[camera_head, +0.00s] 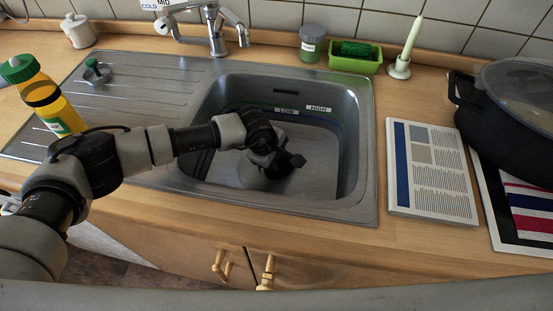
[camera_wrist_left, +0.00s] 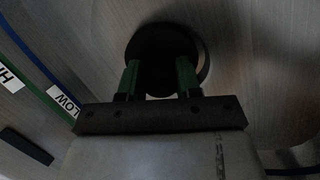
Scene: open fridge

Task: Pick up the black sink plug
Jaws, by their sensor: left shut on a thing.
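The sink basin (camera_head: 318,165) is metal, with LOW and HIGH labels on its back wall. My left arm reaches down into it from the left. My left gripper (camera_head: 285,164) is low in the basin, near the bottom. In the left wrist view, my left gripper (camera_wrist_left: 158,80) has its two green fingers on a round black sink plug (camera_wrist_left: 160,48) and is shut on it. A dark ring shows around the plug's right edge. In the head view the plug cannot be told apart from the dark gripper. My right gripper is not in view.
A faucet (camera_head: 214,30) stands behind the basin. A yellow bottle with a green cap (camera_head: 45,98) is at the left. A book (camera_head: 430,170) and a black pot (camera_head: 505,130) lie to the right. The basin's right side is clear.

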